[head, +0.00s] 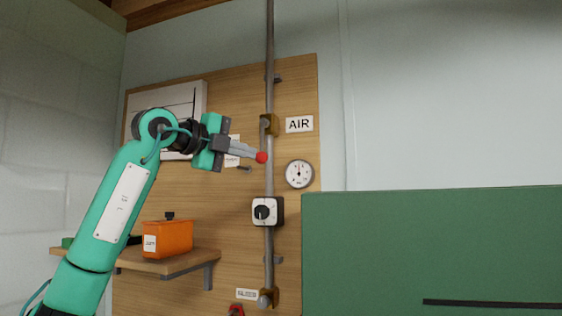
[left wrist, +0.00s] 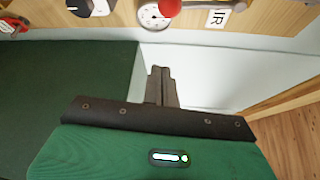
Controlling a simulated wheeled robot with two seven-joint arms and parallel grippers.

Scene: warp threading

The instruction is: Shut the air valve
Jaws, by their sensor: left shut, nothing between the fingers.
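The air valve (head: 269,124) is a brass body on the vertical grey pipe, left of the AIR label (head: 299,124). A red ball knob (head: 261,157) shows below it, in front of the pipe. In the left wrist view the red knob (left wrist: 170,7) is at the top edge, with a grey bar running right from it towards the AIR label (left wrist: 218,18). My left gripper (head: 256,154) is shut and empty. Its fingertips appear just left of the knob in the head view; in the left wrist view they (left wrist: 160,70) show apart from it. My right gripper is out of view.
A round gauge (head: 299,174) and a black-and-white rotary switch (head: 267,211) sit below the valve. An orange box (head: 168,238) stands on a wooden shelf (head: 205,257). A large green panel (head: 430,245) fills the lower right. A red handle (head: 236,310) shows at the bottom.

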